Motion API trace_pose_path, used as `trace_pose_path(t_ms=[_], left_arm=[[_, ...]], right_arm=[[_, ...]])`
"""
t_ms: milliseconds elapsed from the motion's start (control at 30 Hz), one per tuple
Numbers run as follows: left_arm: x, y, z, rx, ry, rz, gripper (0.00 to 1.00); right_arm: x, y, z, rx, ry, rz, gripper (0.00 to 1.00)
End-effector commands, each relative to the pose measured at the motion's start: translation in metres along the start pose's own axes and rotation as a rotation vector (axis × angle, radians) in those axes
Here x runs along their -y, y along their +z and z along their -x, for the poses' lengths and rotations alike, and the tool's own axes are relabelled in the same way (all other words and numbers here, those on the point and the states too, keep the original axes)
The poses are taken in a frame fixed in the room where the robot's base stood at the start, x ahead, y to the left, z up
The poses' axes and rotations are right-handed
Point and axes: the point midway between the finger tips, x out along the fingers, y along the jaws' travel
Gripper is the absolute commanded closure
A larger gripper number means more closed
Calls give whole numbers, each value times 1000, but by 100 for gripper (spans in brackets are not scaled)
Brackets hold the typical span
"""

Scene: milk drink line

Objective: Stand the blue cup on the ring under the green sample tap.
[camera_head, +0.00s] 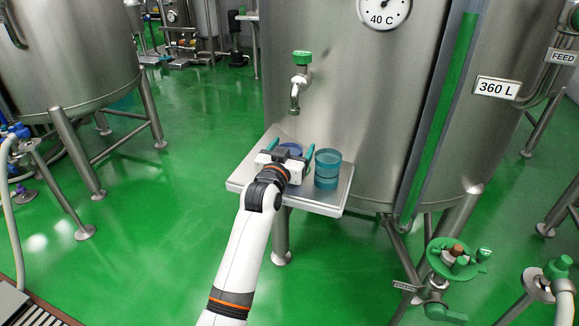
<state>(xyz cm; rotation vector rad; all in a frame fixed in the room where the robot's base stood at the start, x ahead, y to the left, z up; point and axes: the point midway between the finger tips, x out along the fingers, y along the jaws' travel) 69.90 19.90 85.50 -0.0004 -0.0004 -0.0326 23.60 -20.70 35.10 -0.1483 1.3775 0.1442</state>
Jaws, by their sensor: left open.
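The blue cup (293,148) shows only as a blue rim and a bit of its inside, on the metal shelf (323,207) in front of the tank. My left gripper (296,147) is open, with one teal finger on each side of the cup; whether they touch it I cannot tell. The gripper body hides the cup's lower part. The green sample tap (302,72) is on the tank wall, its spout above and roughly in line with the cup. The ring is not visible, so I cannot tell whether the cup stands on it. My right gripper is not in view.
A teal see-through cup (327,169) stands on the shelf just right of my left gripper. The large steel tank (350,90) closes off the back of the shelf. A green valve assembly (456,257) stands at lower right. The green floor left of the shelf is clear.

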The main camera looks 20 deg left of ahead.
Motion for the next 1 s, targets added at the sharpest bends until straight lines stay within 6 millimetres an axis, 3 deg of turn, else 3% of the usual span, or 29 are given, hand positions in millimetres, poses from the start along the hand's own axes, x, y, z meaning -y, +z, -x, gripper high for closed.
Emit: trace_pose_path(t_ms=[33, 300, 367, 767, 1000], left_arm=[[0, 0, 0, 0, 0, 0, 22], [0, 0, 0, 0, 0, 0, 67], [0, 0, 0, 0, 0, 0, 72], [0, 10, 4, 2, -1, -1, 72], [0, 48, 4, 5, -2, -1, 72]], right_arm=[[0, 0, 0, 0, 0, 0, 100], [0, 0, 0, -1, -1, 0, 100], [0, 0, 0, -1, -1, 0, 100], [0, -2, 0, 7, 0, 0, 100], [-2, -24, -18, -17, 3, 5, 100]])
